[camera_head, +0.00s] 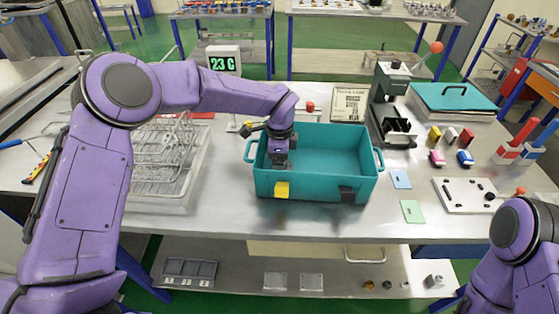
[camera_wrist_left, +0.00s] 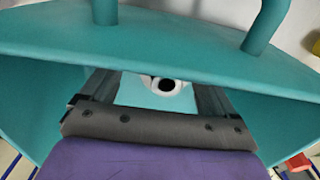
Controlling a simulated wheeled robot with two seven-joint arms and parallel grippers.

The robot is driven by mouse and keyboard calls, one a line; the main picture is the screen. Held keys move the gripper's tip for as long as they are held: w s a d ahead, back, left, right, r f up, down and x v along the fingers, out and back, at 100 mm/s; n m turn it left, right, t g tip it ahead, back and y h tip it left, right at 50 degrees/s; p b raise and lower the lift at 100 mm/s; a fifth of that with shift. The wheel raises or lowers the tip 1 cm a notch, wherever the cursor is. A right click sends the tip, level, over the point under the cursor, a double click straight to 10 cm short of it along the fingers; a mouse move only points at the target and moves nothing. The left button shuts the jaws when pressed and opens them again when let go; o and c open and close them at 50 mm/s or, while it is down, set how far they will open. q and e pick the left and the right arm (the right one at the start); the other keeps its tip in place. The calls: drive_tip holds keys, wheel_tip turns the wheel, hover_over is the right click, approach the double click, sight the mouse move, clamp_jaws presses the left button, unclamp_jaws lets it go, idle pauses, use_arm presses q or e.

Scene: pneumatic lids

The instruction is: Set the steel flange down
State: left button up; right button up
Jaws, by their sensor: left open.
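The steel flange (camera_wrist_left: 167,86) is a pale ring with a dark hole, on the teal floor of the box in the left wrist view. In the head view I cannot make it out, as the box and my gripper hide it. The teal box (camera_head: 340,183) stands open on the steel table. My left gripper (camera_head: 280,164) reaches down into the left end of this box. In the left wrist view its two fingers (camera_wrist_left: 158,88) are apart, with the flange between them in the picture; I see no contact. My right arm shows at the lower right, its gripper out of view.
A wire rack (camera_head: 165,150) stands left of the box and a dark press-like device (camera_head: 391,105) behind its right end. A white board with small parts (camera_head: 463,195) and coloured pieces lie right. The box wall (camera_wrist_left: 200,58) is close to my left gripper.

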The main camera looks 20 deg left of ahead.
use_arm(q)
drive_tip(key=shift+w, duration=0.15)
wheel_tip(320, 180, up, 12)
drive_tip(key=b, duration=0.2)
